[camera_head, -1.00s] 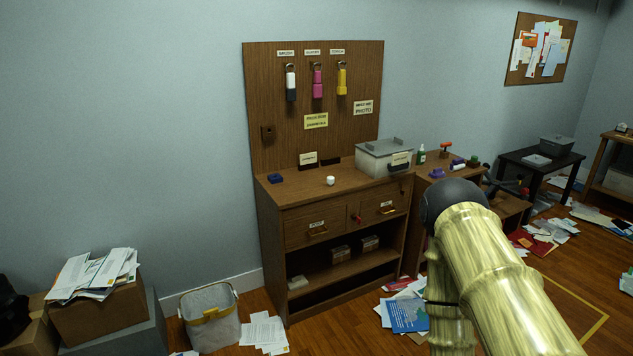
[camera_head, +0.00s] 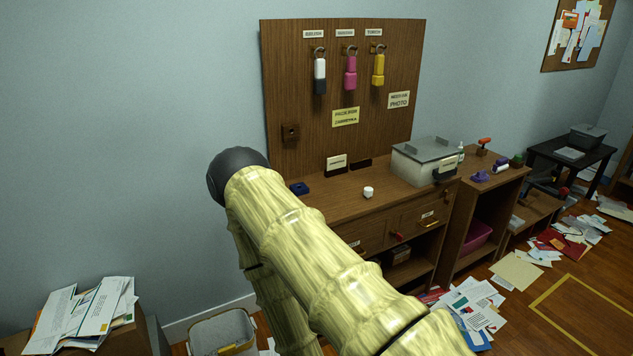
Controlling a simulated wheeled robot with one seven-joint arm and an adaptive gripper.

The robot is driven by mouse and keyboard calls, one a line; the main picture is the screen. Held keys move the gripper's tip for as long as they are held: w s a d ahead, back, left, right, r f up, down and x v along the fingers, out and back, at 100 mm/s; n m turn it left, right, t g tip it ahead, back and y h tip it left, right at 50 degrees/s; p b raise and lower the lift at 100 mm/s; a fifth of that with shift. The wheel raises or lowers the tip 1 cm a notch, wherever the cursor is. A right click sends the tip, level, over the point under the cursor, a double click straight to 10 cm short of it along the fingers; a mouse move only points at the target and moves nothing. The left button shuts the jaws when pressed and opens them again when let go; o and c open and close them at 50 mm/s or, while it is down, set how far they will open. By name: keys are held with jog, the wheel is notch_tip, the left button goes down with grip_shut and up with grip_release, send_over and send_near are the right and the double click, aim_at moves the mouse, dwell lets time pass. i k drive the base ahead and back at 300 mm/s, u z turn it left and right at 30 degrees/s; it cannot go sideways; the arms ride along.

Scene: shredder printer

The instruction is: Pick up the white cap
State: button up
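The white cap (camera_head: 368,192) is a small white piece standing on the wooden cabinet top (camera_head: 340,208), near its middle. It is in plain view, with clear wood around it. My arm, with a pale yellow-green bamboo look, reaches up in front of the cabinet's left part. Its dark round joint is left of the cap in the picture. My gripper does not show in this view, so its fingers and any hold are hidden.
A dark blue piece (camera_head: 299,188) lies left of the cap. A clear lidded box (camera_head: 424,162) stands to its right. A wooden backboard (camera_head: 300,90) rises behind, with hanging tags. Papers (camera_head: 472,308) litter the floor; a bin (camera_head: 222,332) stands at lower left.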

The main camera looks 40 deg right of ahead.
aim_at(368, 191)
jog(key=z, duration=0.35)
jog(key=i, duration=1.1)
jog(key=z, duration=0.75)
